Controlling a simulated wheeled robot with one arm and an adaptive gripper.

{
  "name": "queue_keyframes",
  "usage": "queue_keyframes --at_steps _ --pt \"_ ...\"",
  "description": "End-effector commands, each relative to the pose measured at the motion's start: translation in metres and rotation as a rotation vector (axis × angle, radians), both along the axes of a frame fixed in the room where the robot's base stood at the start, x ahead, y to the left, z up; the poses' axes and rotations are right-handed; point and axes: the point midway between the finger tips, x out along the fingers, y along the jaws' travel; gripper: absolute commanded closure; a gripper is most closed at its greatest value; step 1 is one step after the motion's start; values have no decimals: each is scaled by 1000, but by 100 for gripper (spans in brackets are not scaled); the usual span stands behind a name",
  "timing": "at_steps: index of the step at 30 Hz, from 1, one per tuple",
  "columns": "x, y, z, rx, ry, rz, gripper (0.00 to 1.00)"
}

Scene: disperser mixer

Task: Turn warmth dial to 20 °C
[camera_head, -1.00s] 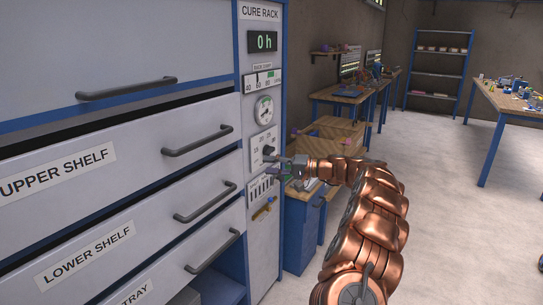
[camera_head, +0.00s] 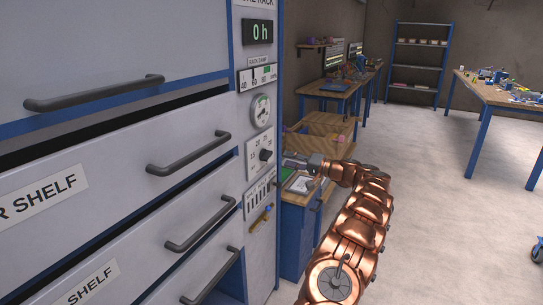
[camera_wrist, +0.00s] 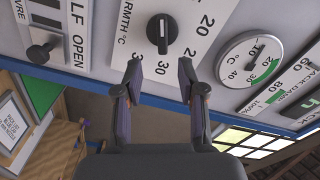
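The warmth dial (camera_head: 266,155) is a black knob on a white scale plate on the cure rack's narrow control column. In the wrist view the dial (camera_wrist: 159,34) has a white line on its face and numbers around it, 20 at upper right and 30 near the fingers. I cannot read its exact setting. My gripper (camera_head: 296,161) is just right of the panel in the head view, apart from the dial. In the wrist view my gripper (camera_wrist: 159,78) is open and empty, its two fingers below the dial with a gap to it.
A round gauge (camera_head: 260,111) and a 0 h display (camera_head: 258,33) sit above the dial. A slotted panel (camera_head: 260,189) is below it. Drawer handles (camera_head: 190,154) stick out at left. A wooden workbench (camera_head: 308,196) stands behind my gripper. Open floor lies at right.

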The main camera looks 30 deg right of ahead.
Motion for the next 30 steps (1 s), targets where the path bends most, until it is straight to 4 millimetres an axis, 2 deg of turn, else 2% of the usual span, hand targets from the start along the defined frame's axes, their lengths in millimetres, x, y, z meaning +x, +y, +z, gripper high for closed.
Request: queue_keyframes --at_steps 1,3,9,15,23,30 --pt "10 11 1 0 2 12 60" --pt "20 20 1 -1 2 16 60" --pt "44 35 1 -1 2 15 60" --pt "54 41 1 -1 1 17 60" --pt "54 40 0 -1 1 14 60" --pt "54 39 0 0 1 13 83"
